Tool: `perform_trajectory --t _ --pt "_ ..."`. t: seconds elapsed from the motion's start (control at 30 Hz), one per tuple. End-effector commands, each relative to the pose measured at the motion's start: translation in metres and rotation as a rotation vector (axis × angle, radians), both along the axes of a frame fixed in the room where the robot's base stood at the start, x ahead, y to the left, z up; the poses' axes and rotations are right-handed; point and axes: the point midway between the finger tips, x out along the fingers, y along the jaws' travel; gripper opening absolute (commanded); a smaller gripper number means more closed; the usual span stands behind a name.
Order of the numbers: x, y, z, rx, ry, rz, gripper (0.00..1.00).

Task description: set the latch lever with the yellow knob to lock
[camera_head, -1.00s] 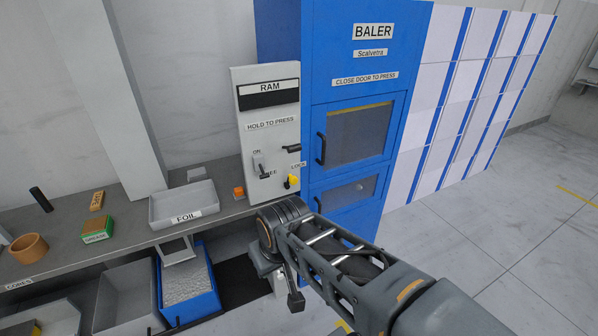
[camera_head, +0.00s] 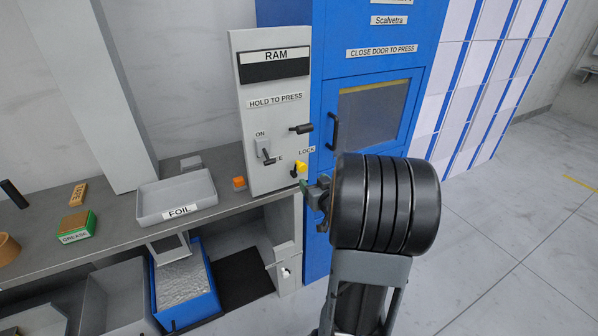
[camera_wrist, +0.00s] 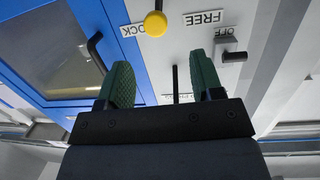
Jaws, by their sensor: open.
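The yellow knob (camera_head: 300,168) is on the low right of the grey RAM panel, beside the LOCK label (camera_head: 307,150). In the wrist view, the yellow knob (camera_wrist: 155,24) is at the top, between the LOCK label (camera_wrist: 133,29) and the FREE label (camera_wrist: 203,18), nearer LOCK. My gripper (camera_head: 308,190) is just below and right of the knob in the head view. In the wrist view, my gripper (camera_wrist: 164,84) is open, its green fingers apart, with the knob outside the gap. I see no contact.
A black handle (camera_head: 301,128) sits above the knob; it also shows between my fingers in the wrist view (camera_wrist: 176,82). A switch (camera_head: 264,150) is left of the knob. The blue baler door's handle (camera_head: 335,131) is at right. An orange block (camera_head: 239,183) lies on the bench.

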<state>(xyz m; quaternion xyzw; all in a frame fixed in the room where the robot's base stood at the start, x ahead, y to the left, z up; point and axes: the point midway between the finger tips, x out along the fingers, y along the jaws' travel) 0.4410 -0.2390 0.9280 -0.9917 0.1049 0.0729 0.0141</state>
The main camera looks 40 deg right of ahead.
Motion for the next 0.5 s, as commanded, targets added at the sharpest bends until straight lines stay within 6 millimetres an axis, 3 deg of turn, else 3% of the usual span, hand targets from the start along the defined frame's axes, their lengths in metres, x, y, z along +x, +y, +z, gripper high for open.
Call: perform_trajectory --t 0.03,0.27,0.5 --pt "-0.004 -0.006 -0.008 0.012 -0.035 0.011 0.6" --pt "-0.01 -0.012 -0.012 0.041 -0.144 0.063 0.6" --pt "0.021 -0.016 -0.012 0.046 -0.159 0.073 0.6"
